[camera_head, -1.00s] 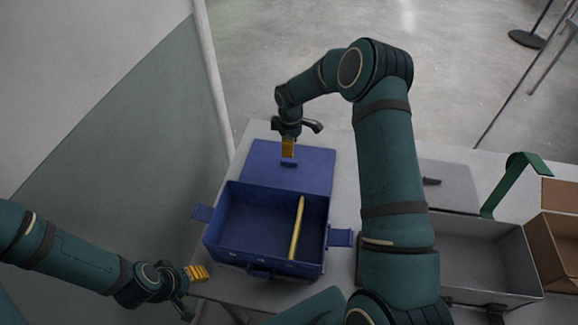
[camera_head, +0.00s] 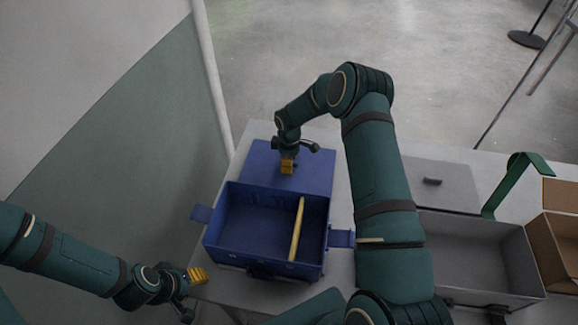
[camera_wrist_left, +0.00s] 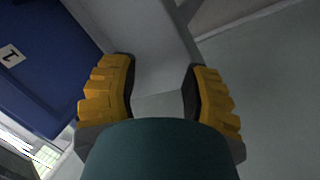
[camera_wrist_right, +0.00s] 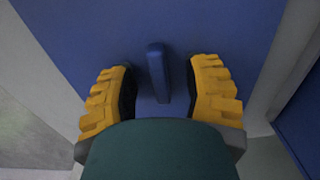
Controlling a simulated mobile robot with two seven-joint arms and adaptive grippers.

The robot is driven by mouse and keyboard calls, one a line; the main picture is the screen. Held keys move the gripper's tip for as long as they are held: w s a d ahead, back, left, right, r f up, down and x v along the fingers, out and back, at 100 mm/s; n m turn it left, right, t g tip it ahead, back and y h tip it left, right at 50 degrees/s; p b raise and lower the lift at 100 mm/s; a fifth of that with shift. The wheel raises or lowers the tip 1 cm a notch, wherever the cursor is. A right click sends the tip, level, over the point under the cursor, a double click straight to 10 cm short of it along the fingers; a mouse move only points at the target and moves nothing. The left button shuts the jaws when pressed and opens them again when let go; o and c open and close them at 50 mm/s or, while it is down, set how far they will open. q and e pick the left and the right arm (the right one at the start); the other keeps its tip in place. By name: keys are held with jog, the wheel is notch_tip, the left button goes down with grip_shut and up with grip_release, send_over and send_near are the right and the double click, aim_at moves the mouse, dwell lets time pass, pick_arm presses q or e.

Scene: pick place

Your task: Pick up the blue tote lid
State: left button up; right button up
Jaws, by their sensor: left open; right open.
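The blue tote lid (camera_head: 318,160) lies flat on the table behind the open blue tote (camera_head: 216,243). Its raised handle (camera_wrist_right: 157,72) shows in the right wrist view, standing between the two yellow fingers. My right gripper (camera_head: 287,167) is open over the lid, with its fingers on either side of the handle and not closed on it. In the head view the gripper hides the handle. My left gripper (camera_head: 197,275) is open and empty, left of the tote near the table's front-left edge. The left wrist view shows its fingers (camera_wrist_left: 163,90) and the tote's side (camera_wrist_left: 40,65).
A yellow bar (camera_head: 297,228) lies in the tote. A grey tote (camera_head: 470,228) stands to the right, with a grey lid (camera_head: 440,187) behind it and a green bracket (camera_head: 508,185) beside it. A brown box (camera_head: 560,235) is at the far right.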

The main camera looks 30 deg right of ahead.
grip_shut()
